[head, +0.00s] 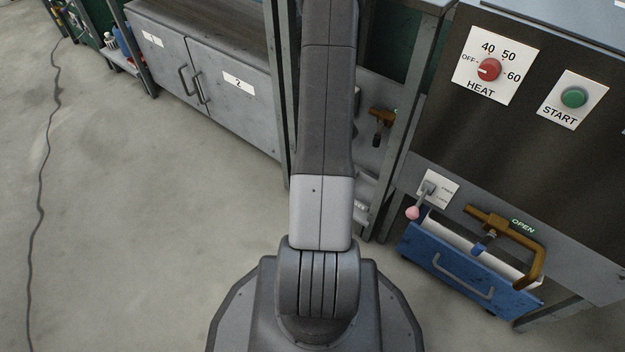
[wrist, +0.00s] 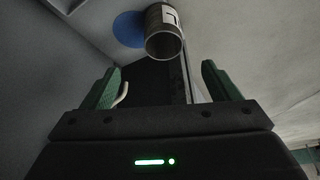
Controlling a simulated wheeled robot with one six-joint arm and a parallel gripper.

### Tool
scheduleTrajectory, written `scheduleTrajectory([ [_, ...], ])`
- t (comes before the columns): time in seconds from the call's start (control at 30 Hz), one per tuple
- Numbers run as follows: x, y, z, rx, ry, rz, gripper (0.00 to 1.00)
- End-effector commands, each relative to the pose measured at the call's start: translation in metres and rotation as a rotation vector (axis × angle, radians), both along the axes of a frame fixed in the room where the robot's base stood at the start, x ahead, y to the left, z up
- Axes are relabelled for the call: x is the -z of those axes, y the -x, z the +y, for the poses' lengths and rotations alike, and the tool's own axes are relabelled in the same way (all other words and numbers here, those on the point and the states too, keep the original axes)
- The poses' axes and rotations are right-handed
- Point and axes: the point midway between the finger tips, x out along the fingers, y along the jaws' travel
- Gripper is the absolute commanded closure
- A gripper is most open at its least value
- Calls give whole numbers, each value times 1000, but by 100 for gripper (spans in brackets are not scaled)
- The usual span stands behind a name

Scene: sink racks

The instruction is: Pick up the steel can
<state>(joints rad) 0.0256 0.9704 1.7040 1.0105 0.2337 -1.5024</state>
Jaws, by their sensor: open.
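The steel can (wrist: 164,42) shows in the wrist view at top centre, a grey cylinder with a dark open end towards me and a white label with a dark mark. It is ahead of my gripper (wrist: 165,88), whose two green fingers stand wide apart. The can lies beyond the fingertips, apart from them, and nothing is between the fingers. In the head view my arm runs up the middle, and neither the gripper nor the can shows there.
A blue round patch (wrist: 129,29) is beside the can. In the head view, a grey cabinet (head: 225,95) stands at upper left and a control panel with a red knob (head: 489,69) at right. A blue drawer (head: 465,275) sits below it. Open floor lies left, crossed by a cable (head: 45,160).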

Motion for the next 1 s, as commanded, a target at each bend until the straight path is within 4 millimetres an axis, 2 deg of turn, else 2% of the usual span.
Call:
scheduleTrajectory([
  [0.4, 65, -23, 13, -4, 0, 1, 17],
  [0.77, 84, -31, 20, -3, 0, 1, 17],
  [1.0, 107, -41, 30, -3, 0, 1, 17],
])
